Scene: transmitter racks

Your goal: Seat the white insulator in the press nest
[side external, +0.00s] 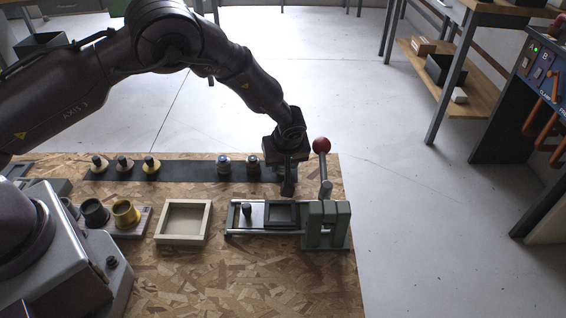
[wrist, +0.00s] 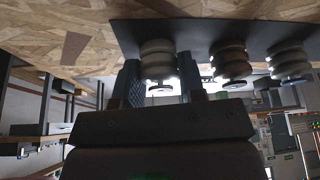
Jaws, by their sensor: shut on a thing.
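My gripper (side external: 286,180) is low at the right end of the dark strip, behind the press. In the wrist view its two fingers stand on either side of a pale ribbed insulator (wrist: 158,55), which I take as the white one. The fingers are shut on it, and it appears to be still at the strip. In the side view my gripper hides it. The press (side external: 326,226) stands in front of my gripper, with a lever topped by a red ball (side external: 321,145). A square dark frame, seemingly the nest (side external: 282,225), lies on its rails, empty as far as I see.
A brownish insulator (side external: 253,165) and a bluish-topped one (side external: 223,163) stand left on the dark strip (side external: 188,171). Several knobbed pieces stand farther left. A cream tray (side external: 183,238) and a holder with cups (side external: 125,213) lie left of the press. The board's front is clear.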

